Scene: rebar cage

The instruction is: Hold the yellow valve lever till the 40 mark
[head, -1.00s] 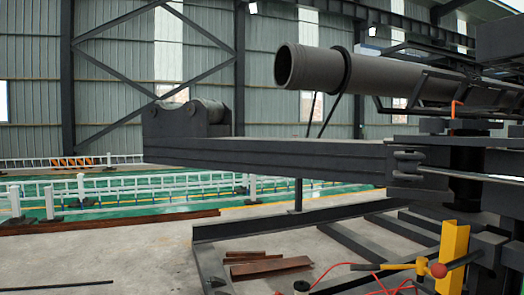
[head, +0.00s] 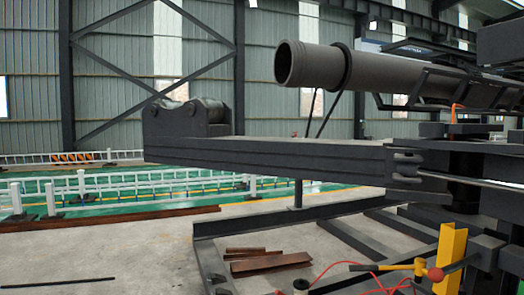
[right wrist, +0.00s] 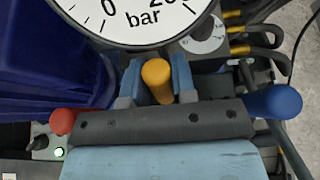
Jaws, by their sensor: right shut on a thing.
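The yellow valve lever (right wrist: 157,72) shows end-on at the upper middle of the right wrist view, just below a white dial. My right gripper (right wrist: 157,84) has a blue-grey finger on each side of it and is shut on it. The white pressure gauge (right wrist: 140,18) is cut off by the top edge. My left gripper is in neither view, and the head view shows neither gripper.
A red knob (right wrist: 62,122) and a blue handle (right wrist: 273,102) flank the gripper. A smaller dial (right wrist: 205,35) and yellow-banded hoses (right wrist: 238,30) lie at upper right. The head view shows a yellow post (head: 450,255), a red ball (head: 436,274) and a dark beam (head: 270,160).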

